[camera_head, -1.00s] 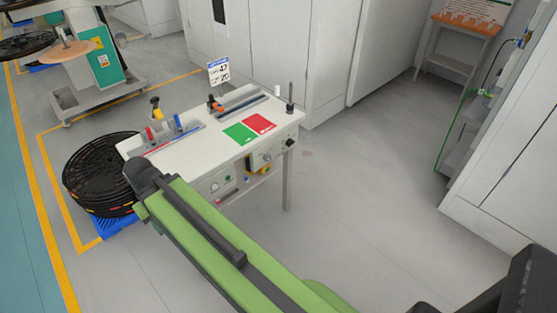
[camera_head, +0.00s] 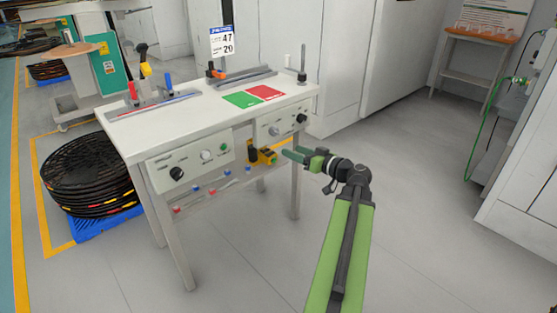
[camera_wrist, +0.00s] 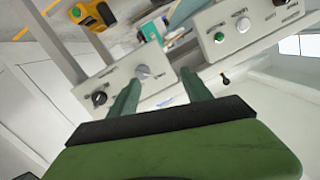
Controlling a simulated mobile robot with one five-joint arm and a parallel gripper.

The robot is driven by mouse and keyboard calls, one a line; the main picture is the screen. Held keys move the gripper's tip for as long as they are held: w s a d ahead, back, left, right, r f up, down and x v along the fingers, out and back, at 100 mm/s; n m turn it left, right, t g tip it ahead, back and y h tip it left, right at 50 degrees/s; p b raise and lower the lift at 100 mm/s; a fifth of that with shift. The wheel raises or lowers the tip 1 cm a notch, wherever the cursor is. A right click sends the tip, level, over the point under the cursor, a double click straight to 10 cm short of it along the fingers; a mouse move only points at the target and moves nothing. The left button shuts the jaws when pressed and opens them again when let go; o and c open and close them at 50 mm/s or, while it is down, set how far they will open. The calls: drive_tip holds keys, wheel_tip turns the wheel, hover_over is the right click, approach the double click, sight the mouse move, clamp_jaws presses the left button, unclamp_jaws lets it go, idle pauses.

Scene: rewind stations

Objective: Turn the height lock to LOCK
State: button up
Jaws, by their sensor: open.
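The worktable (camera_head: 185,110) has two grey control panels on its front. The right panel (camera_head: 262,133) carries a silver knob (camera_head: 275,131) and a black knob (camera_head: 301,118); both knobs also show in the wrist view, silver (camera_wrist: 143,72) and black (camera_wrist: 99,98). The labels are too small to read, so I cannot tell which control is the height lock. My gripper (camera_head: 291,153) is just in front of and below this panel. In the wrist view its two green fingers (camera_wrist: 160,78) are open, spread on either side of the silver knob's area, with nothing held.
The left panel (camera_head: 190,162) has a black knob, a white button and a green button. A yellow and black tool (camera_head: 262,156) is under the table by my fingers. Black reels (camera_head: 90,175) stand on a blue pallet at left. Floor to the right is clear.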

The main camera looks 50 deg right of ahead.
drive_tip(key=s+d+t+h, duration=0.1)
drive_tip(key=s+d, duration=0.3)
approach(277, 132)
drive_tip(key=shift+m, duration=0.3)
drive_tip(key=w, duration=0.9)
drive_tip(key=shift+w+d+f+b, duration=0.1)
drive_tip(key=shift+w+d+b, duration=0.15)
drive_tip(key=shift+b, duration=0.05)
